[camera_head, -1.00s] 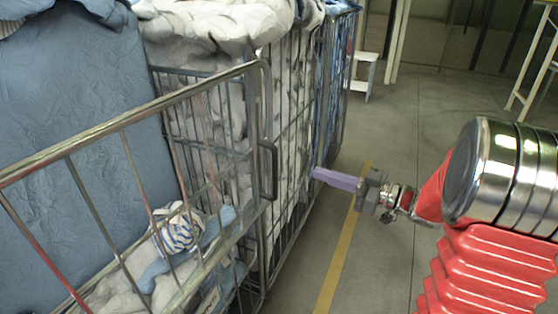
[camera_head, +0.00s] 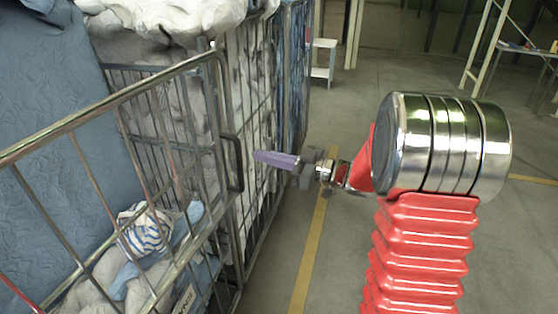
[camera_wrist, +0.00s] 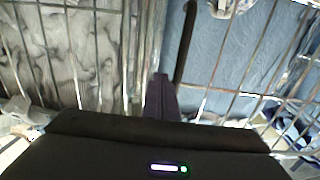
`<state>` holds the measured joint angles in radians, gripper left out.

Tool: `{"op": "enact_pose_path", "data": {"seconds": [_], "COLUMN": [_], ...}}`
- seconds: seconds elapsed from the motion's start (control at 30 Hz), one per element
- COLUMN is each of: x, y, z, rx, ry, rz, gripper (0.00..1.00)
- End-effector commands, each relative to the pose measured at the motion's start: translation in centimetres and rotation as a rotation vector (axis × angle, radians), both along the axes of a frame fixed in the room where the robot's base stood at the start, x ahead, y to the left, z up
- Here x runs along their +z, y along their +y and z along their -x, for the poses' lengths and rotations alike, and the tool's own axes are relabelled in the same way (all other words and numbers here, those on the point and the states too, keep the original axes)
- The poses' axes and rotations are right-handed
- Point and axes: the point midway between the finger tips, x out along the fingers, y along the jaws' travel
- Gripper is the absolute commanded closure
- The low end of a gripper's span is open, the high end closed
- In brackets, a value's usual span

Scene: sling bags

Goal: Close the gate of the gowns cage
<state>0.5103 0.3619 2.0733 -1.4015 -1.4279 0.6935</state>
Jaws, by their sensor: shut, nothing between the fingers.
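A metal-barred gate (camera_head: 72,122) stands across the front of the near cage at left, which holds blue and pale cloth. I cannot tell which cage is the gowns one. A dark upright handle (camera_head: 236,162) sits on the gate's right end; it also shows in the wrist view (camera_wrist: 184,50). I cannot tell how wide any gap is at that end. My gripper (camera_head: 257,156) has purple fingers pressed together and empty. Its tips point left, just right of the handle in the head view. In the wrist view the fingers (camera_wrist: 160,92) are beside the handle's lower end; contact is unclear.
Another barred cage (camera_head: 262,120) with pale, bulky cloth stands directly behind, and blue cloth shows farther back. A partly hidden lettered label (camera_head: 186,301) is low on the near cage. The floor (camera_head: 335,235) at right is open, with a yellow line (camera_head: 311,255).

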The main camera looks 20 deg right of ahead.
Motion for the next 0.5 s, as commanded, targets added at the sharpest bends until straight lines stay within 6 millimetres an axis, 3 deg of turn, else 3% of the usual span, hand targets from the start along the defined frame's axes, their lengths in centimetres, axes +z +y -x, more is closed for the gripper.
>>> {"op": "enact_pose_path", "data": {"seconds": [0.3,0.5], "x": [0.0,0.0], "y": [3.7,5.0], "z": [-3.1,-4.5], "rx": [0.003,0.001], "ry": [0.001,0.001], "rz": [-0.001,-0.001], "gripper": [1.0,1.0]}}
